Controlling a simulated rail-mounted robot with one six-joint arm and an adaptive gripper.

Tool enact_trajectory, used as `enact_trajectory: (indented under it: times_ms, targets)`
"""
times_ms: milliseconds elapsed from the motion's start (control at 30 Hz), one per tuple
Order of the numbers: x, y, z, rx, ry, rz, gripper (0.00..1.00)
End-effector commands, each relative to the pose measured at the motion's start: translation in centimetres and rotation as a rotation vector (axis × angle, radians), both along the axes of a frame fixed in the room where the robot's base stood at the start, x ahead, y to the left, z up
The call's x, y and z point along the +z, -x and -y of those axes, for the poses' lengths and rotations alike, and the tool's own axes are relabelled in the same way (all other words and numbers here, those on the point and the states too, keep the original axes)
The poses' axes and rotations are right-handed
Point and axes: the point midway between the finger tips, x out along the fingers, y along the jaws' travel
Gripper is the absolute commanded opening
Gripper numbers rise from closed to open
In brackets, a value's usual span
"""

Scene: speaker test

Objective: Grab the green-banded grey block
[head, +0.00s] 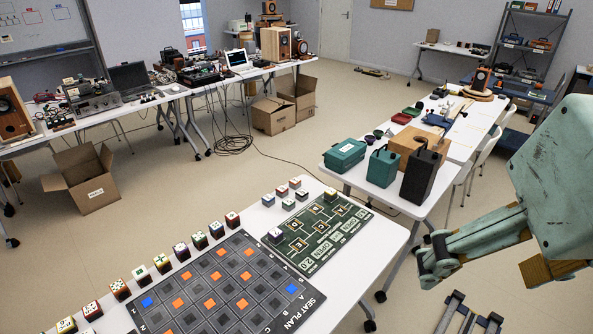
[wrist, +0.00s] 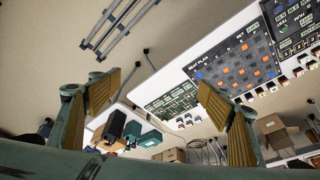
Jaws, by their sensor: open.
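Several small banded blocks stand in a row along the left side of the dark seat-plan board (head: 262,322) in the head view. One with green on its pale top (head: 141,274) stands mid-row, but I cannot tell whether it is the green-banded grey block. More small blocks (head: 281,191) stand by the green board (head: 325,240), and two are on it. My gripper (head: 432,262) is right of this table, apart from every block. In the wrist view my gripper (wrist: 158,85) has its fingers wide apart with nothing between them. The blocks there are too small to tell apart.
The white table (head: 385,233) carries both boards. A second table at right holds a teal case (head: 344,155), a dark speaker-like box (head: 421,175) and a wooden block. Open cardboard boxes (head: 88,180) lie on the floor. The floor between the tables is mostly clear.

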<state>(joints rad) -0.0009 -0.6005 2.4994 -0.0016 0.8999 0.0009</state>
Motion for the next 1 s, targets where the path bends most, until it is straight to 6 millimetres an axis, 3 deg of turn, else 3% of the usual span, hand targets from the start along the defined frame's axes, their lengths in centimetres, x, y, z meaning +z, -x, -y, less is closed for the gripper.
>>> enact_trajectory:
  times_ms: [333,767,1000]
  targets:
    - [0.0,0.0,0.0,0.0,0.0,0.0,0.41]
    - [0.2,-0.4,-0.1,0.004,0.0,-0.002,0.41]
    - [1.0,-2.6,-0.3,0.025,0.005,-0.013,0.41]
